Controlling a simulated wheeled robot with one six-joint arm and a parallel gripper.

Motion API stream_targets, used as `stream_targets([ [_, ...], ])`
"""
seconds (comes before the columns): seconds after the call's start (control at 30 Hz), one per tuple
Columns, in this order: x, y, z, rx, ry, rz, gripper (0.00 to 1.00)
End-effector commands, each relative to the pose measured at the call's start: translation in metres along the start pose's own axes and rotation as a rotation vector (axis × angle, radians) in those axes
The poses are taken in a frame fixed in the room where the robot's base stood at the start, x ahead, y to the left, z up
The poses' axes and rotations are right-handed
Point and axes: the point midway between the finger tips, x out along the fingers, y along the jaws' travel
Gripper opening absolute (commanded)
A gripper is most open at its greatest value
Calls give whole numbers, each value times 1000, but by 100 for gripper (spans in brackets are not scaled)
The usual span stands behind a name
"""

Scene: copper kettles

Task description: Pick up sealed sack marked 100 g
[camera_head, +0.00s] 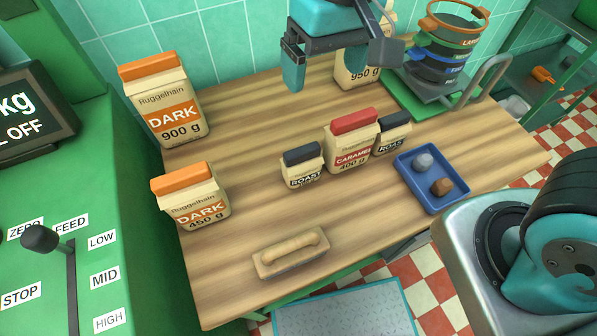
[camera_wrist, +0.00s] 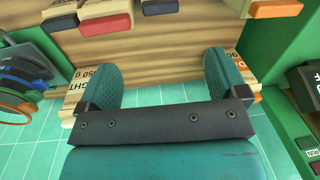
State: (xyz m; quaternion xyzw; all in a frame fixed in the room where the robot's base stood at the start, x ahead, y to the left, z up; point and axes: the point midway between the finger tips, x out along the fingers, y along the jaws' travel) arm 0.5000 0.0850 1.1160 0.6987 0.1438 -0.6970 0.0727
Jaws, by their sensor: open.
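Two small cream sacks with dark tops are marked ROAST. One roast sack (camera_head: 302,167) stands mid-table. The other roast sack (camera_head: 391,135) stands behind the red-topped caramel sack. Their weight marks are too small to read, so I cannot tell which is 100 g. In the wrist view, the dark tops show at the top edge, one roast sack (camera_wrist: 160,6) right of the red top and one roast sack (camera_wrist: 61,22) left of it. My gripper (camera_head: 337,66) is open and empty above the back of the table; its fingers (camera_wrist: 163,80) are apart in the wrist view.
The caramel sack (camera_head: 351,142) touches or nearly touches the far roast sack. Dark sacks of 900 g (camera_head: 165,105) and 450 g (camera_head: 192,198) stand left. A 950 g sack (camera_head: 356,70) stands behind my gripper.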

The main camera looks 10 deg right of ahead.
Motion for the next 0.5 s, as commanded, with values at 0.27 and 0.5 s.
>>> stream_targets([
  [0.27, 58, -12, -33, 103, -16, 101, 91],
  [0.5, 107, -5, -31, 108, -20, 104, 91],
])
